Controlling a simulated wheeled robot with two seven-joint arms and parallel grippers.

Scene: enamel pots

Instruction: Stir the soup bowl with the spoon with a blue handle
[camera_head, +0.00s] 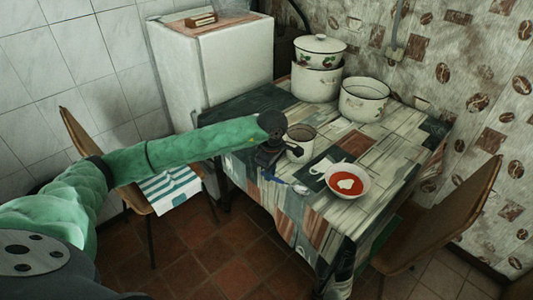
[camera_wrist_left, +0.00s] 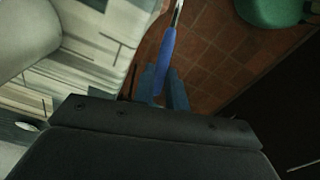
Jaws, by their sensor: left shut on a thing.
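My left gripper (camera_head: 277,175) is at the near left edge of the table, beside a mug and left of the soup bowl. It is shut on the blue handle of the spoon (camera_wrist_left: 168,50), which shows in the left wrist view with its metal part running out of the top of the picture. In the head view the spoon is small and hard to make out. The soup bowl (camera_head: 340,194) is white, with red soup and a pale dollop, and stands upright on the table, apart from the gripper. My right gripper is not in view.
The table (camera_head: 405,148) has a patterned cloth. An enamel mug (camera_head: 301,153) stands close to the gripper. A lidded pot on another pot (camera_head: 317,84) and an open pot (camera_head: 363,110) stand at the back. Chairs (camera_head: 445,215) flank the table; a white fridge (camera_head: 225,70) stands behind.

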